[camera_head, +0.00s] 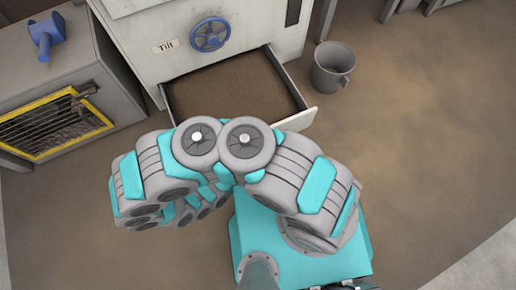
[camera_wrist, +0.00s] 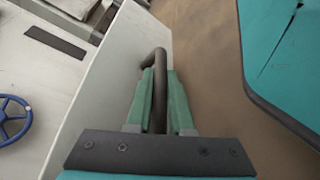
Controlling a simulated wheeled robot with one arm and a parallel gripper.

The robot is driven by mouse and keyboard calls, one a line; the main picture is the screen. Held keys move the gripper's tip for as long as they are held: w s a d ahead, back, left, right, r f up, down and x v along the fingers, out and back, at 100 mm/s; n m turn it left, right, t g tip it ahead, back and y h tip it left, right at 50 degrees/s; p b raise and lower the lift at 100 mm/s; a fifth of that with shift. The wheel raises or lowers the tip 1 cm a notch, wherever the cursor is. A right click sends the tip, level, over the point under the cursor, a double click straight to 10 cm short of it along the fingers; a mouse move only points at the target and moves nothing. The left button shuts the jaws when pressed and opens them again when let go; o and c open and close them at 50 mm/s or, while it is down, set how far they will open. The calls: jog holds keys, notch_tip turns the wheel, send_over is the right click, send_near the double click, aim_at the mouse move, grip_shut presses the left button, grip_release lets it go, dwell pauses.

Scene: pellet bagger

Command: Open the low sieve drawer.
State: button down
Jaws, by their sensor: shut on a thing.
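The low sieve drawer (camera_head: 232,90) stands pulled out of the white machine in the head view, with brown material showing inside. Its front panel (camera_wrist: 115,85) fills the middle of the wrist view. A dark bar handle (camera_wrist: 159,60) stands off that panel. My gripper (camera_wrist: 161,85) has its green fingers on both sides of the handle and is shut on it. In the head view my arm hides the gripper, the handle and most of the drawer front.
A blue handwheel (camera_head: 210,34) and a "Tilt" label (camera_head: 165,46) are on the machine above the drawer. A grey bucket (camera_head: 333,67) stands on the floor right of the drawer. A grey cabinet with a yellow-framed grille (camera_head: 55,123) is at left, a blue object (camera_head: 46,33) on top. Floor at right is clear.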

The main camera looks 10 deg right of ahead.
jog(key=c, duration=0.8)
grip_release()
jog(key=shift+a, duration=0.15)
jog(key=v, duration=0.7)
jog(key=shift+s+a+p, duration=0.25)
jog(key=shift+p, duration=0.2)
jog(key=shift+r, duration=0.1)
